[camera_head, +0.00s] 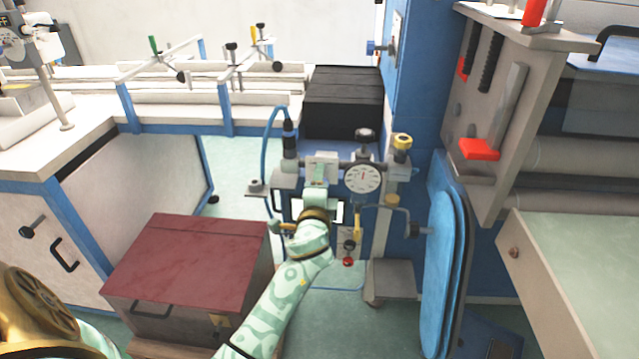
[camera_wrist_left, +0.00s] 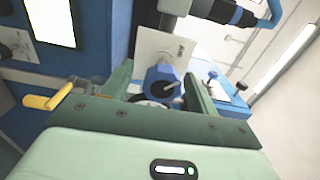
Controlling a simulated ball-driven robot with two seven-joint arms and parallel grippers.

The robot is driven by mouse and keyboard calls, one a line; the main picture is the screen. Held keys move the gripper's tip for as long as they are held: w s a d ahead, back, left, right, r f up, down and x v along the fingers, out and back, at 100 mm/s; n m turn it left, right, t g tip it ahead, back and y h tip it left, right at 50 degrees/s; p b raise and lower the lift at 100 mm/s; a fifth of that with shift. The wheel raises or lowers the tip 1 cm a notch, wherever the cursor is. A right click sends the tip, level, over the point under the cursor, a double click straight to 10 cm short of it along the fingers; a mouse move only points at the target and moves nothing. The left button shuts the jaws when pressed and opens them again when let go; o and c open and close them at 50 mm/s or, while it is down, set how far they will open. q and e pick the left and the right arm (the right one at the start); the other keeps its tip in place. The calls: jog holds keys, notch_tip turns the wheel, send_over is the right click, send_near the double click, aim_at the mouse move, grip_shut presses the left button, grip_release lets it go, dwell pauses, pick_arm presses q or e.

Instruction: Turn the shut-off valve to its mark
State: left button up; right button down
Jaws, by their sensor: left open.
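My left arm reaches up from the bottom to the pipe assembly. My left gripper (camera_head: 317,188) is in front of it, left of the round dial gauge (camera_head: 362,178). In the left wrist view, the two green fingers of this gripper (camera_wrist_left: 160,84) are apart. Between and beyond them is a blue round valve body (camera_wrist_left: 162,74) with a grey stem or lever (camera_wrist_left: 171,90); I see no contact. A pale plate (camera_wrist_left: 163,48) stands behind it; I cannot read a mark. The gripper hides this valve in the head view. My right gripper is out of view.
A yellow handle (camera_wrist_left: 45,102) sticks out left of the fingers. A dark red box (camera_head: 190,260) stands lower left; blue padded panels (camera_head: 447,265) hang right.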

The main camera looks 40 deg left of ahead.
pick_arm(q)
jog(key=p+v, duration=0.1)
jog(key=v, duration=0.5)
jog(key=shift+s, duration=0.35)
jog(key=shift+d, duration=0.15)
